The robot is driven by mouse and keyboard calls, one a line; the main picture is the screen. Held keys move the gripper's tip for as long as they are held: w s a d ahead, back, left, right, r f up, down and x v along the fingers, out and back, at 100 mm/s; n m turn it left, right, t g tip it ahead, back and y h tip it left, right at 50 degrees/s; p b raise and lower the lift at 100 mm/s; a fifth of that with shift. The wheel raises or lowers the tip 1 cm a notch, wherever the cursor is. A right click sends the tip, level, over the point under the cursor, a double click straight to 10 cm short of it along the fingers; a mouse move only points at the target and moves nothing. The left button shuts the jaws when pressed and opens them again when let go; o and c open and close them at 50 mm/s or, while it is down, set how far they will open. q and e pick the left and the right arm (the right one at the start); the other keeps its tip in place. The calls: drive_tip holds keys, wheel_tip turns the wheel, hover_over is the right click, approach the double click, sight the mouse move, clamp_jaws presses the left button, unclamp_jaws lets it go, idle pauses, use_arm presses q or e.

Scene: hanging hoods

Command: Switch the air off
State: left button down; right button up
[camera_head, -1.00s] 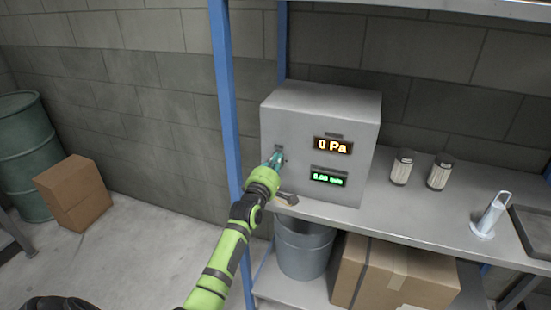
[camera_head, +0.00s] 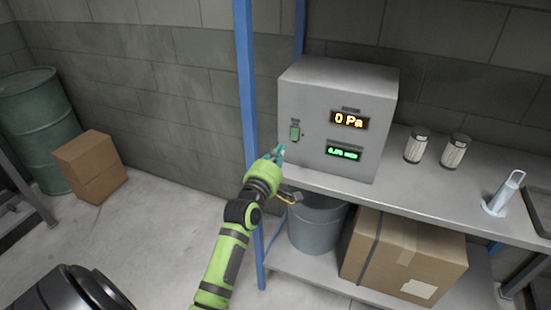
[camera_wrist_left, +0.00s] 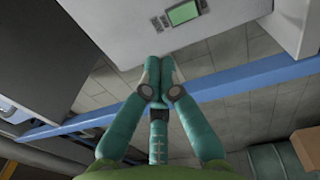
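The grey control box (camera_head: 327,88) stands on the metal shelf. Its front has an orange display (camera_head: 349,119) reading 0 Pa and a green display (camera_head: 345,151) with text too small to read surely. A small green switch (camera_head: 295,131) sits at the left of the front face; a green-faced part also shows in the left wrist view (camera_wrist_left: 184,14). My left gripper (camera_head: 279,150) is just below and left of the switch, apart from it. In the left wrist view its teal fingertips (camera_wrist_left: 158,70) are together with nothing between them. My right gripper is not in view.
A blue shelf post (camera_head: 247,95) rises just left of the box. A bucket (camera_head: 316,225) and cardboard box (camera_head: 405,258) sit below.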

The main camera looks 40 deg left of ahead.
use_arm(q)
drive_tip(key=s, duration=0.3)
drive_tip(key=shift+d+r, duration=0.3)
drive_tip(key=shift+r, duration=0.1)
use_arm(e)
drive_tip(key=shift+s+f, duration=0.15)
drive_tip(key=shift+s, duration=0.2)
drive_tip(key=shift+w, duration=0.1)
